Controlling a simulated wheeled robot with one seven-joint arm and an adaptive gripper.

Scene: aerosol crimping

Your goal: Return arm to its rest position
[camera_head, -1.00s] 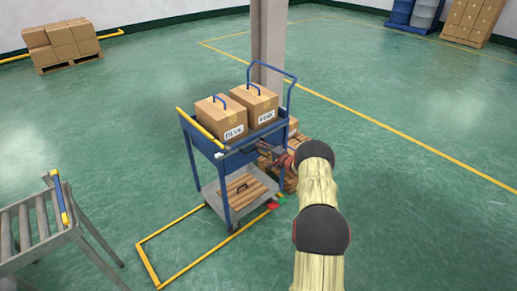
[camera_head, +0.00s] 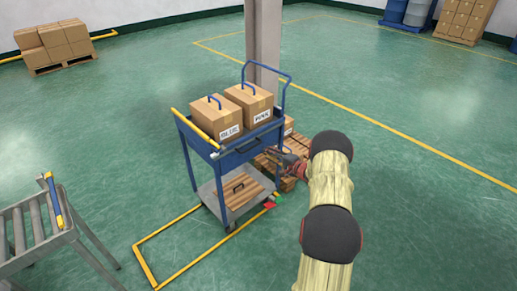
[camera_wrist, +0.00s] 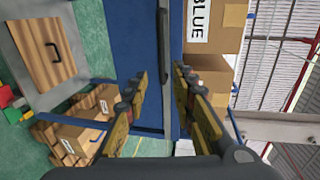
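My gripper (camera_head: 276,156) is in front of the blue cart (camera_head: 233,158), on the side with the drawer handle. In the wrist view my gripper (camera_wrist: 160,76) has its two fingers spread apart with nothing held between them. The dark drawer handle (camera_wrist: 163,50) shows beyond and between the fingertips; in the head view the handle (camera_head: 248,146) stands clear to the left of the gripper. My arm reaches in from the lower right, partly bent.
Two labelled boxes (camera_head: 216,118) (camera_head: 251,103) stand on the cart's top. A wooden-topped item (camera_head: 238,189) lies on the lower shelf. A pallet (camera_head: 285,178) with a box is behind my gripper. A roller conveyor (camera_head: 35,230) stands left. Floor at right is open.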

